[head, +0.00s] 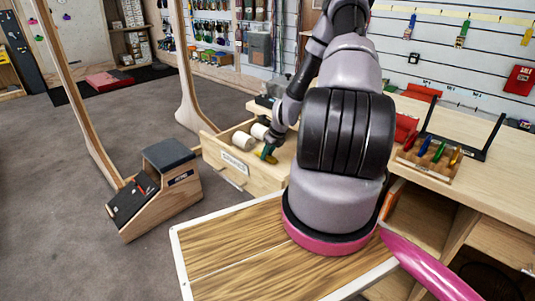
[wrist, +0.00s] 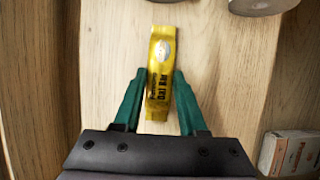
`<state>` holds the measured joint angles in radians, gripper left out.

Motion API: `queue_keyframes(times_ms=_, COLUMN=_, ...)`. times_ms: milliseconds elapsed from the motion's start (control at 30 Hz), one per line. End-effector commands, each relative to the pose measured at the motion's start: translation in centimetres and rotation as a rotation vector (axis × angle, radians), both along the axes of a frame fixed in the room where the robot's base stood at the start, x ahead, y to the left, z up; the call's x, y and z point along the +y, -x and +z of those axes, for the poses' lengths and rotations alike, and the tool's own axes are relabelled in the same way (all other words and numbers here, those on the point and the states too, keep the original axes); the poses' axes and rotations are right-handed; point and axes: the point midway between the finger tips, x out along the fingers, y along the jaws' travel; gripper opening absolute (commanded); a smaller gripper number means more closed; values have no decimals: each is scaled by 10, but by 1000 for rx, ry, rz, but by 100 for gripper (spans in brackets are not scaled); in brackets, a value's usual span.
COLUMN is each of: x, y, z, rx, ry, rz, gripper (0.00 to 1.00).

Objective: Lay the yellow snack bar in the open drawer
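The yellow snack bar (wrist: 161,62) has a pale round mark and dark lettering. In the wrist view it lies lengthwise between the two green fingers of my gripper (wrist: 160,76), tilted slightly. In the head view my gripper (head: 268,152) is down in the open wooden drawer (head: 238,163), with a bit of yellow at the fingers. The wooden drawer bottom shows below the bar; I cannot tell whether the bar touches it.
Two white rolls (head: 243,140) lie in the drawer, left of my gripper in the head view. A small white and orange box (wrist: 289,153) shows at lower right in the wrist view. A climbing-shoe step (head: 158,187) stands left of the drawer. A rack with coloured items (head: 428,160) stands on the counter.

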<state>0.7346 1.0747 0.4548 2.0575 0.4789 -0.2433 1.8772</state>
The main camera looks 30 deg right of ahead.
Motion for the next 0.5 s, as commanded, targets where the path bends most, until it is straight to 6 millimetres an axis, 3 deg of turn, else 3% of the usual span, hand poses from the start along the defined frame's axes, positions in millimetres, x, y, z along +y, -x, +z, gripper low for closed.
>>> queue_keyframes(times_ms=33, x=0, y=0, z=0, rx=0, ry=0, rz=0, gripper=56)
queue_keyframes(times_ms=67, x=0, y=0, z=0, rx=0, ry=0, rz=0, gripper=67)
queue_keyframes(times_ms=100, x=0, y=0, z=0, rx=0, ry=0, rz=0, gripper=71)
queue_keyframes(times_ms=500, x=-1, y=2, z=8, rx=-1, ry=1, rz=0, gripper=71)
